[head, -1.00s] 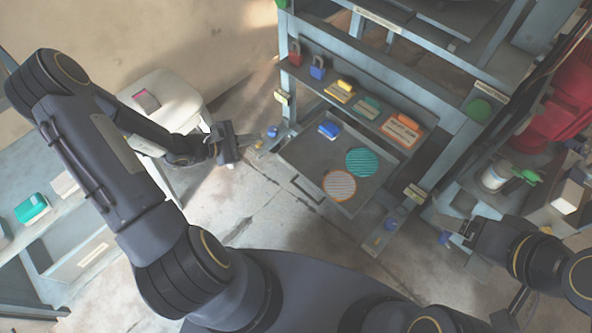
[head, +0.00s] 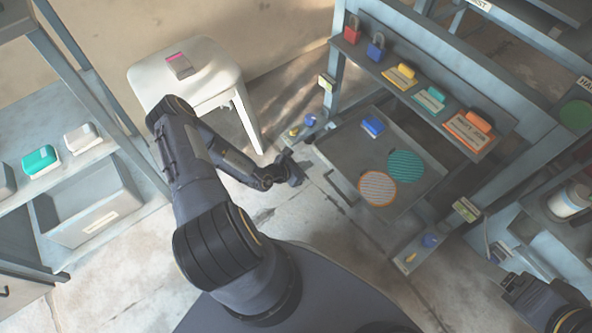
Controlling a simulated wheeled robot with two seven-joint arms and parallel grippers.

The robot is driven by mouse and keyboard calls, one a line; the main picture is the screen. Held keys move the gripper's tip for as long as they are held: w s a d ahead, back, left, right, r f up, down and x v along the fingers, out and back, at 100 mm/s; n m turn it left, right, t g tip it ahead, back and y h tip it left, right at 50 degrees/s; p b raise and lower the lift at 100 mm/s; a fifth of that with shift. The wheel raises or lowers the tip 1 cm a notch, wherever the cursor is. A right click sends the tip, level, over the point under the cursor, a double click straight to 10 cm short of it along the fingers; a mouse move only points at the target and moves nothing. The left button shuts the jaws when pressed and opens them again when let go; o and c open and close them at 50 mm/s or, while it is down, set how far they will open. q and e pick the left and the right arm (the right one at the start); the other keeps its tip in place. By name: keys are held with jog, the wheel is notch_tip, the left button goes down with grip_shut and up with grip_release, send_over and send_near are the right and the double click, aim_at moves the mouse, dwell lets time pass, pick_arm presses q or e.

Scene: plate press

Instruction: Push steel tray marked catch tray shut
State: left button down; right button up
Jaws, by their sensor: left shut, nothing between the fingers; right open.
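The steel catch tray (head: 342,158) stands pulled out of the press frame, low and right of centre. Its marking is not legible. On it lie a blue block (head: 372,126), a teal striped disc (head: 405,166) and an orange-rimmed striped disc (head: 377,189). My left gripper (head: 296,178) is shut and empty, just left of the tray's near-left side, with a small gap seen between them. My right gripper (head: 500,281) is open, at the lower right, well right of the tray; its fingertips are small and partly hidden.
A shelf above the tray holds a red padlock (head: 352,29), a blue padlock (head: 376,46) and several coloured blocks. Brackets with blue knobs (head: 429,240) flank the tray. A white stool (head: 205,85) stands at upper left, a shelf unit (head: 95,190) at far left. Floor before the tray is clear.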

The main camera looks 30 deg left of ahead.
aim_at(324, 156)
pick_arm(q)
jog(key=w, duration=0.1)
jog(key=w+d+b, duration=0.1)
jog(key=w+f, duration=0.1)
jog(key=w, duration=0.1)
jog(key=shift+d, duration=0.2)
jog(key=shift+w+d+r+b, duration=0.15)
jog(key=shift+w+d+b, duration=0.05)
jog(key=shift+w+b, duration=0.25)
pick_arm(e)
notch_tip(324, 156, down, 2)
jog(key=shift+f, duration=0.25)
